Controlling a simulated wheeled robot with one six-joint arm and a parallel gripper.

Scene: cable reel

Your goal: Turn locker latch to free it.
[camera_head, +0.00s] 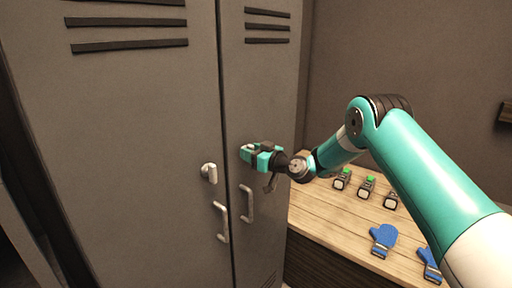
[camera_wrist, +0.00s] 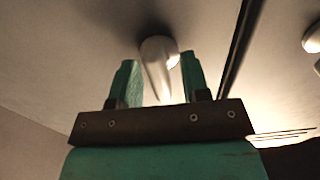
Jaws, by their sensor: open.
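The grey locker (camera_head: 140,120) has two closed doors. A pale latch (camera_head: 209,172) sits on the left door near the seam. My gripper (camera_head: 246,154) is at the right door, near its seam edge. In the wrist view a pale latch lever (camera_wrist: 158,78) stands between the two teal fingers of my open gripper (camera_wrist: 161,66). There is a gap on the left finger's side; contact on the right side cannot be told. In the head view my gripper hides this latch. Part of another pale latch (camera_wrist: 315,38) shows across the seam at the wrist view's right edge.
Pale handles stand out below on the left door (camera_head: 222,222) and the right door (camera_head: 247,203). Right of the locker, a wooden bench (camera_head: 325,222) holds several small devices (camera_head: 364,187) and blue mitts (camera_head: 384,238). My arm passes above the bench.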

